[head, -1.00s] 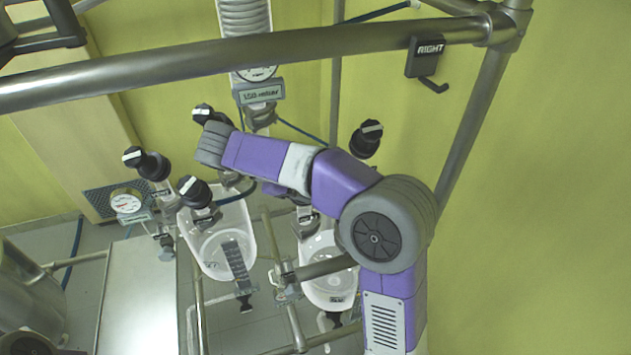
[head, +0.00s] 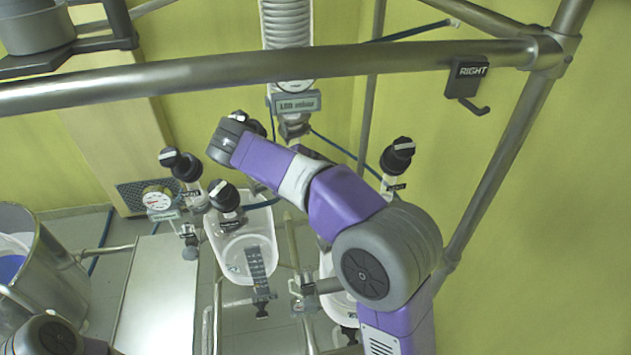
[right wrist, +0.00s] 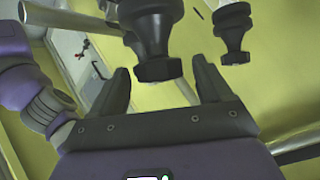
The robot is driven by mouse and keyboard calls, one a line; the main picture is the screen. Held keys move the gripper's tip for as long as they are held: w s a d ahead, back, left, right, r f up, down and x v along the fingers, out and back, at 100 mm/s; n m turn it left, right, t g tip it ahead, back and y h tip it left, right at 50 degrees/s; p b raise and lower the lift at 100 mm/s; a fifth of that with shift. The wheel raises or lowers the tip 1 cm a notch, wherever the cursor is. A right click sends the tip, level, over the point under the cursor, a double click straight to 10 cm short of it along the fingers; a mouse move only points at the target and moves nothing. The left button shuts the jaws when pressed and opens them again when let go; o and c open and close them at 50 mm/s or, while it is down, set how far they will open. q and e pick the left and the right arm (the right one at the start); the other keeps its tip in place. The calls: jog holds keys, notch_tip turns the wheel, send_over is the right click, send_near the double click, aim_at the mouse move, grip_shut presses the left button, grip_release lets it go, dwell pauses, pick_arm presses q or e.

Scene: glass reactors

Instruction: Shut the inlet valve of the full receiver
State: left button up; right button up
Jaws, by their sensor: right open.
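Two clear glass receivers hang below the frame: the left one (head: 240,262) is in plain view, and the right one (head: 335,298) is mostly hidden by my right arm. I cannot tell the liquid level in either. Black valve knobs with white bars stand above them: one at left (head: 180,163), one over the left receiver (head: 226,197), one at right (head: 398,155), and one partly hidden behind my right arm (head: 258,122). In the right wrist view my right gripper (right wrist: 163,72) is open, with a black knob (right wrist: 157,40) between or just beyond its fingers; contact is unclear. My left gripper is out of view.
A thick steel rail (head: 300,68) crosses in front. A hook plate marked RIGHT (head: 466,78) hangs at its right. A gauge (head: 157,197) and steel vessel (head: 50,265) are at left. Another black knob (right wrist: 233,35) is close to the right gripper.

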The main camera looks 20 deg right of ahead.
jog(key=shift+v, duration=1.9)
